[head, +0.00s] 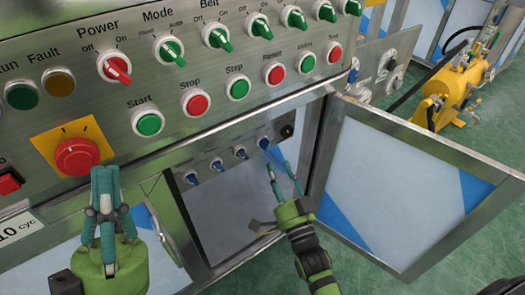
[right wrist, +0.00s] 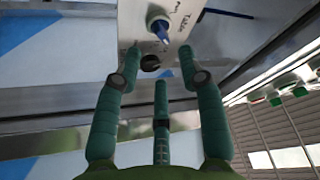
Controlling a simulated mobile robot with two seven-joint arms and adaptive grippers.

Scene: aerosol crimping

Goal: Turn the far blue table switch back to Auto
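Inside the open cabinet, the far blue table switch (head: 263,142) is at the right end of a row of blue switches, beside a black round knob. In the right wrist view this blue switch (right wrist: 161,30) is tilted, next to printing that reads "Table"; its exact setting is unclear. My right gripper (head: 279,168) is open and empty just below and in front of it, apart from the switch in the head view. In the wrist view its fingertips (right wrist: 158,50) lie either side of the switch and knob. My left gripper (head: 105,172) looks shut and empty, below the red emergency button.
Other blue switches (head: 217,165) line the same inner panel. The black knob (head: 286,131) is right beside the far switch. The open cabinet door (head: 400,185) stands to the right of my right arm. The upper control panel (head: 190,75) overhangs the opening.

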